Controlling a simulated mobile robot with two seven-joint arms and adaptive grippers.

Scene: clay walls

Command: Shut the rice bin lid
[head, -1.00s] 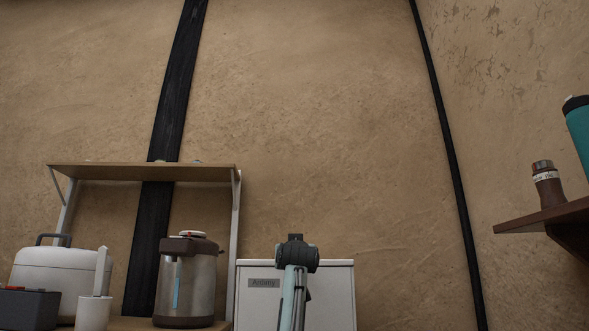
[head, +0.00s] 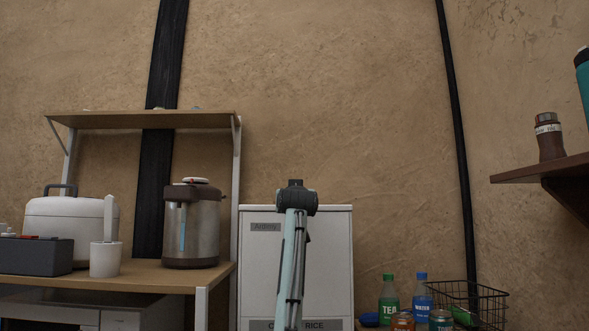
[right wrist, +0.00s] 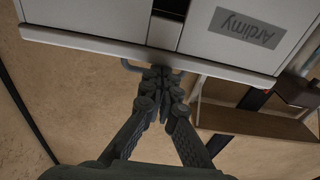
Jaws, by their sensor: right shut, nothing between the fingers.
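The rice bin (head: 322,262) is a white box standing right of the shelf table in the head view. It has a grey "Ardimy" label near its top and another label ending in "RICE" low down, partly covered by my arm. My right gripper (head: 296,186) is in front of its top edge. In the right wrist view the bin's white face (right wrist: 90,18) appears upside down, with a pale rim and a small grey loop. My right gripper (right wrist: 160,75) is shut and empty, its fingertips overlapping the rim there; contact is unclear. I cannot tell how the lid stands. My left gripper is out of view.
A table (head: 145,276) with a metal dispenser (head: 191,230), rice cooker (head: 70,230) and white cup (head: 106,258) stands left of the bin. Bottles, cans and a wire basket (head: 478,303) are at the right. A brown wall shelf (head: 545,172) juts in above them.

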